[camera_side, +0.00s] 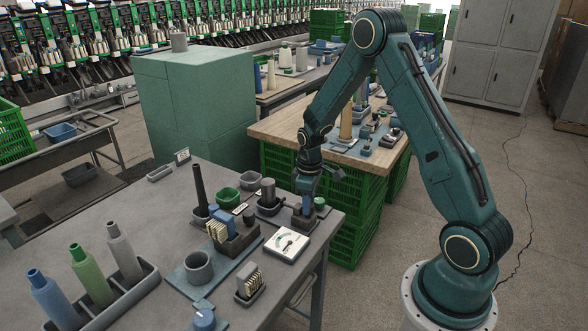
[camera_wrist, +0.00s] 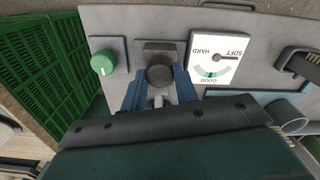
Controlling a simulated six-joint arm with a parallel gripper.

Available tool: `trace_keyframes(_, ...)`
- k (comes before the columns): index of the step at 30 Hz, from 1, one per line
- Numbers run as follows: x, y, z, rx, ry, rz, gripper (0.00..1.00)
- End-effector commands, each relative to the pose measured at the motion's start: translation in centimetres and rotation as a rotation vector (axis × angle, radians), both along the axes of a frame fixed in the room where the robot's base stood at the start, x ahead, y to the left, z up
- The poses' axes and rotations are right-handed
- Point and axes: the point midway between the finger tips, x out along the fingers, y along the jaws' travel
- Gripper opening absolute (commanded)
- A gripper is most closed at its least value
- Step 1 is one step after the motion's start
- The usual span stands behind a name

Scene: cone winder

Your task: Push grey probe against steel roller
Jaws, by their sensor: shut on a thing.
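My gripper (camera_side: 307,208) reaches down at the right end of the grey table. In the wrist view my gripper (camera_wrist: 160,72) has its two blue fingers closed on the sides of a dark, round-topped piece, which looks like the grey probe (camera_wrist: 160,75). The probe stands in or over a dark block holder (camera_wrist: 157,46); I cannot tell whether it is lifted. The fingers hide most of it in the side view. A dark grey cylinder (camera_side: 268,190) upright in a low holder left of my gripper may be the steel roller. It is apart from my gripper.
A white dial gauge (camera_wrist: 214,60) marked HARD, GOOD and SOFT lies beside the holder, its needle toward SOFT. A knob (camera_wrist: 103,62) stands on the other side. A tall black rod (camera_side: 200,188), a grey cup (camera_side: 199,267) and several cones crowd the table leftward.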

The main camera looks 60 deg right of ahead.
Motion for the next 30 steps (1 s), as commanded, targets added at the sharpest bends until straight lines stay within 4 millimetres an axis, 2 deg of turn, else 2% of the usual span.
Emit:
trace_keyframes(9,2.7,0.0,0.0,-0.001,-0.001,0.001,0.0)
trace_keyframes(18,3.1,0.0,0.0,-0.002,-0.008,0.002,0.0)
trace_keyframes(19,3.2,0.0,0.0,-0.002,-0.009,0.002,0.32)
trace_keyframes(22,3.1,0.0,0.0,-0.002,-0.008,0.002,0.51)
trace_keyframes(30,2.9,0.0,0.0,-0.001,-0.003,0.001,0.52)
